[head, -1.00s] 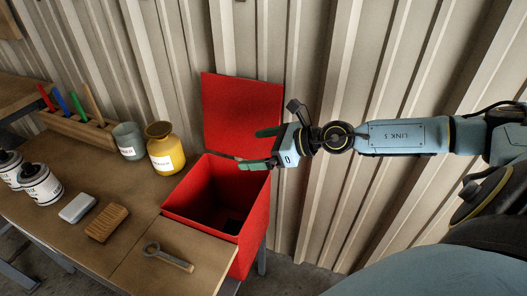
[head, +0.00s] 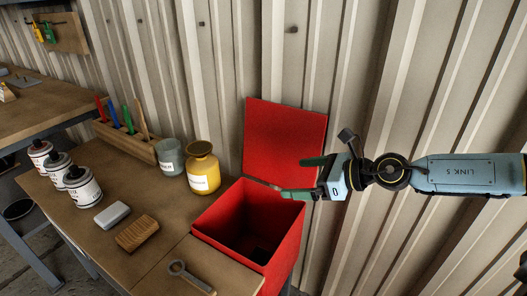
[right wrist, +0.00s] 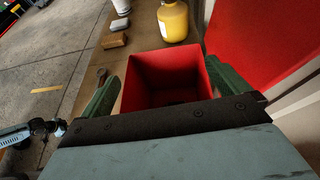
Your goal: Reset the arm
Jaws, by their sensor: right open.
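My right gripper (head: 300,177) comes in from the right in the head view. Its two green fingers are spread and nothing is between them. It hangs at the right rim of the open red box (head: 215,222), in front of the raised red lid (head: 284,140). In the right wrist view the fingers (right wrist: 165,88) stand on either side of the box opening (right wrist: 165,75). The box looks empty apart from a dark patch at its bottom. My left gripper is not in the head view.
On the wooden table (head: 75,208) are a yellow jar (head: 203,172), a grey cup (head: 170,157), a pen rack (head: 125,140), several cans (head: 82,187), a white block (head: 112,214), a brush (head: 137,233) and a wrench (head: 190,277). A corrugated wall (head: 225,60) stands close behind.

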